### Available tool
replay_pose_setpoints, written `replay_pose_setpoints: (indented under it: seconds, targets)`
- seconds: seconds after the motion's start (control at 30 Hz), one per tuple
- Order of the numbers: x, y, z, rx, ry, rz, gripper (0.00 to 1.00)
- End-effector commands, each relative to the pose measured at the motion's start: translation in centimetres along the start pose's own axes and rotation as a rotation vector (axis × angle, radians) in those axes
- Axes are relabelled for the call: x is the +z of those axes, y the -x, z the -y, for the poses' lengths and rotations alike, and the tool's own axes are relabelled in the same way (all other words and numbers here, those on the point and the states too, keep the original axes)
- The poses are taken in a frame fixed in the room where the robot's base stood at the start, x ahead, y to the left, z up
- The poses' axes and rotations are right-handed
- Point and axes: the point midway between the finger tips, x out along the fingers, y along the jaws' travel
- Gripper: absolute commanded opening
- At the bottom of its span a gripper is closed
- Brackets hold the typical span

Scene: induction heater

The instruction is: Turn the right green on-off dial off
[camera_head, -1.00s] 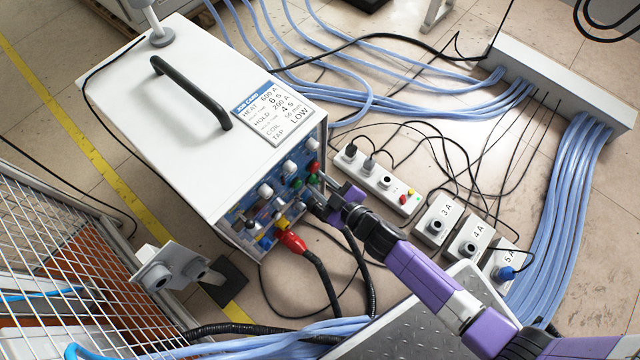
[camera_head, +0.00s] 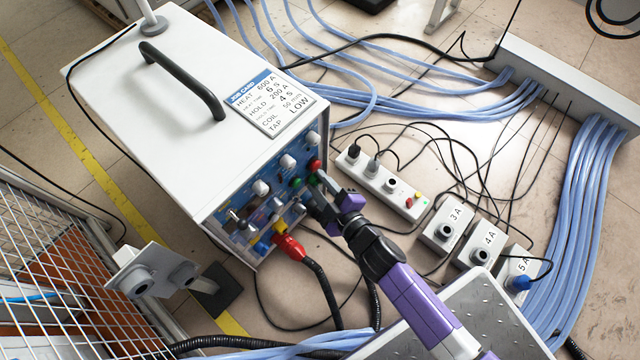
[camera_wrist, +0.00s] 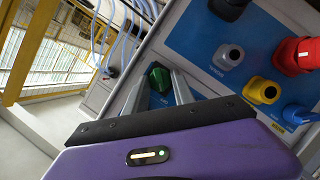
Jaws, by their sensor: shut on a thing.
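The white heater box (camera_head: 150,110) has a blue front panel with knobs and sockets. My gripper (camera_head: 314,190) is at the lower right of this panel, its fingers reaching in to the panel. In the wrist view, my gripper (camera_wrist: 158,90) has its two fingers on either side of a green dial (camera_wrist: 160,77), close to the panel's edge, and is shut on it. The dial's pointer direction is hard to tell. Another green dial (camera_head: 296,182) shows just left of the fingers in the head view.
A red plug with a thick black cable (camera_head: 290,246) sits left of my gripper. A yellow socket (camera_wrist: 262,90) and a grey socket (camera_wrist: 228,57) are near the fingers. A red knob (camera_head: 314,165) is above. Power boxes and loose cables lie on the floor to the right.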

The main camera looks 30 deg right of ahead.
Motion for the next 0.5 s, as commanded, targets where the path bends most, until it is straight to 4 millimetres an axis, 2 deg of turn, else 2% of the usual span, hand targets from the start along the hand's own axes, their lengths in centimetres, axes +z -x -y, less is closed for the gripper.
replay_pose_setpoints:
  seconds: [0.27, 0.3, 0.37, 0.5]
  targets:
    - [0.05, 0.03, -0.01, 0.000, 0.002, 0.001, 0.00]
    - [0.05, 0.03, -0.01, 0.000, 0.001, 0.001, 0.38]
    - [0.05, 0.03, 0.00, 0.000, 0.001, 0.001, 0.50]
    - [0.04, 0.02, 0.01, -0.001, 0.001, 0.001, 0.51]
